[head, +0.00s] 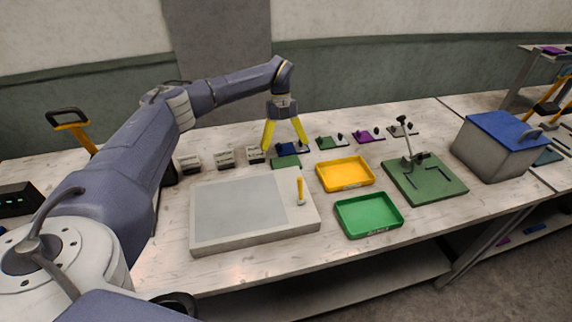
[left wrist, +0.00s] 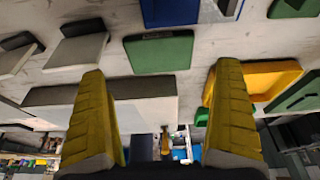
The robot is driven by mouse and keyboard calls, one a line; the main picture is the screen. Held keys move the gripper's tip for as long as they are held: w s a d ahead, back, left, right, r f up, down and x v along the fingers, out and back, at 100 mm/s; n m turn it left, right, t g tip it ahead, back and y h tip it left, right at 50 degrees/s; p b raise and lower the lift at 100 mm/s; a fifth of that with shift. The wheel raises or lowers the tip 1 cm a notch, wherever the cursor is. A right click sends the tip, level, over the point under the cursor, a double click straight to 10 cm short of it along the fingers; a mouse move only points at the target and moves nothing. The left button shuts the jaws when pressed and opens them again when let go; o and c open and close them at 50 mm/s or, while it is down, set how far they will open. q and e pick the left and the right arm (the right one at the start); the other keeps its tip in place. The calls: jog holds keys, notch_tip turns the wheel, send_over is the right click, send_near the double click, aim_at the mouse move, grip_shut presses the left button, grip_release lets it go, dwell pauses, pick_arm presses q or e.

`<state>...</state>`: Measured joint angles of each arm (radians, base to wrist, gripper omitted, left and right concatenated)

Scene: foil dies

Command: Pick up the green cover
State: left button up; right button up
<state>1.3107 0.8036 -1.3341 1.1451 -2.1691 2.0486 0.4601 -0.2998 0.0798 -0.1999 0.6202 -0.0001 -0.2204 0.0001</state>
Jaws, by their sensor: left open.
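A flat green cover (head: 286,162) lies on the table behind the grey platform, just in front of a blue piece (head: 287,149). In the left wrist view the green cover (left wrist: 160,53) shows as a flat dark-green slab with a black strip along one edge. My left gripper (head: 285,145) points down over this spot with its yellow fingers spread. In the left wrist view the open left gripper (left wrist: 162,70) has the cover between and beyond its fingertips, with nothing held. I cannot tell the exact height above it. My right gripper is in neither view.
The grey platform (head: 215,240) carries a yellow-handled tool (head: 300,190). A yellow tray (head: 345,174) and a green tray (head: 369,214) stand to its right. Small labelled blocks (head: 224,158) stand left of the cover. A green board with a stand (head: 433,188) and a blue-lidded box (head: 482,157) are farther right.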

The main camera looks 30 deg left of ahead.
aim_at(286, 162)
pick_arm(q)
jog(key=shift+x, duration=3.15)
jog(key=c, duration=1.1)
jog(key=shift+r, duration=0.15)
